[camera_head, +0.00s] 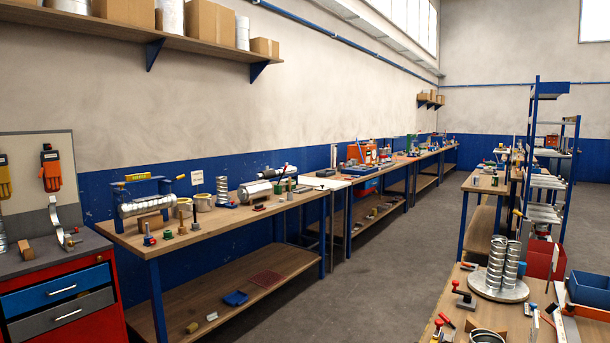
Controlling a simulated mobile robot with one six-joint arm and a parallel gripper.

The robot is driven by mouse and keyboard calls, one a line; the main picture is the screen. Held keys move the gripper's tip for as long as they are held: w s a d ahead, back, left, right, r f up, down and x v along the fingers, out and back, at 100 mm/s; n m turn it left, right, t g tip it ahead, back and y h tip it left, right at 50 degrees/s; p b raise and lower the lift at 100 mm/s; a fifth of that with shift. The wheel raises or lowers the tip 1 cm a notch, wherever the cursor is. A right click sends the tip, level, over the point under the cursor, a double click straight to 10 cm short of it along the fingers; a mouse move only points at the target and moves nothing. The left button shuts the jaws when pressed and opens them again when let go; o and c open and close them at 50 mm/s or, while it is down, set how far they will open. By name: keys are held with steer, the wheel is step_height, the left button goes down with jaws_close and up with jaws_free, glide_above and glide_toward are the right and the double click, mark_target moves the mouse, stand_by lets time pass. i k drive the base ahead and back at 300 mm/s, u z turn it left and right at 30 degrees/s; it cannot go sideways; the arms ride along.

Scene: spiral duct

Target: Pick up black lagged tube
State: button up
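I cannot clearly make out a black lagged tube. A small grey tube with dark parts (278,172) lies at the back of the left workbench (225,226), but it is too small to tell whether it is lagged. In front of it a wider silver duct (255,191) lies on its side. A silver spiral duct (145,205) lies in a blue frame at the bench's near end. A short ribbed duct (222,189) stands upright mid-bench. My gripper is not in view.
A red tool cabinet (70,290) stands at the near left. The grey floor (365,290) between the benches is clear.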

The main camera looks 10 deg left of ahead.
mark_target(268, 173)
steer(key=u, duration=1.35)
steer(key=i, duration=2.35)
steer(key=z, duration=1.65)
steer(key=i, duration=1.65)
